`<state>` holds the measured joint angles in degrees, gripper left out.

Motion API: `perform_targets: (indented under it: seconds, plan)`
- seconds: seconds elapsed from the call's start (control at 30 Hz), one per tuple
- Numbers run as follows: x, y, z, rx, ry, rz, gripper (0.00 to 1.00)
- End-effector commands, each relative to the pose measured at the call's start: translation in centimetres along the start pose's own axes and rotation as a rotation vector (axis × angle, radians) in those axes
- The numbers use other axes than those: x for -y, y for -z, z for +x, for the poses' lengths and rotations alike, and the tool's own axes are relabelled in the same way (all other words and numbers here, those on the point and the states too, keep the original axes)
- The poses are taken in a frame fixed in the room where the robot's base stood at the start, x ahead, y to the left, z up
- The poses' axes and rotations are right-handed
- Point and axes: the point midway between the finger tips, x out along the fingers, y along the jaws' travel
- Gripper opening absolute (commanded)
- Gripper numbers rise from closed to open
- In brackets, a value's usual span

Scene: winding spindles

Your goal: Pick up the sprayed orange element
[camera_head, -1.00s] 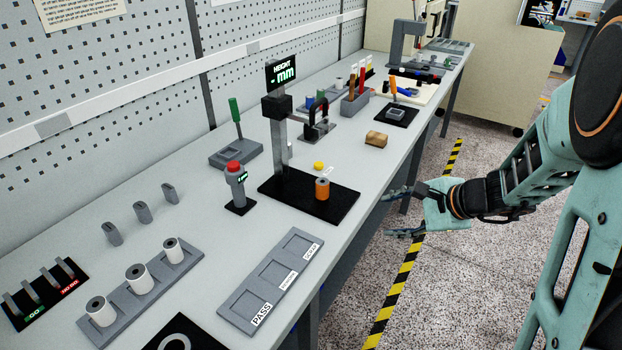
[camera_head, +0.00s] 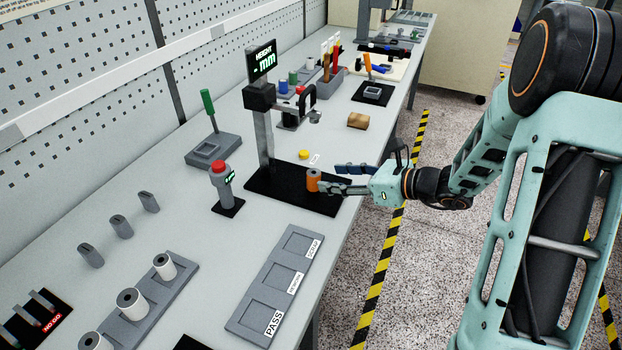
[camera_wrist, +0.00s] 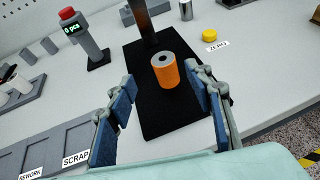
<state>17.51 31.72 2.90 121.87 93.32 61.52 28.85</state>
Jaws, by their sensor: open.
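The orange element (camera_head: 313,181) is a short upright cylinder on the black base plate (camera_head: 262,186) of the height gauge. In the wrist view the orange cylinder (camera_wrist: 166,71) has a grey top with a dark centre hole. My gripper (camera_head: 338,178) is beside it on the right, at the table's front edge. In the wrist view my gripper (camera_wrist: 158,98) is open, its two blue-padded fingers apart, with the cylinder ahead between and just beyond the fingertips. Nothing is held.
The gauge post (camera_head: 266,135) with its HEIGHT display stands behind the cylinder. A yellow disc (camera_head: 304,154) lies near the plate. A red-topped counter (camera_head: 221,180) stands left. A sorting tray (camera_head: 275,285) and a rack of white spools (camera_head: 131,301) are nearer.

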Motion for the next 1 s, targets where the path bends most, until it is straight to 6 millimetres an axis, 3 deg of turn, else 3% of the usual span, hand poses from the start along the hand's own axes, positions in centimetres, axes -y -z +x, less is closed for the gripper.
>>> perform_targets:
  seconds: [0.1,0.33,0.6,0.9,1.0]
  plan:
    - [0.0,0.0,1.9,-0.001,-0.003,-0.003,0.47]
    - [0.1,0.2,3.6,-0.003,-0.002,-0.002,0.47]
    - [0.6,0.5,7.3,-0.003,-0.002,-0.004,0.47]
    - [0.6,0.5,8.0,-0.002,0.0,-0.004,0.47]
    - [0.6,0.5,7.9,-0.002,0.0,-0.004,0.38]
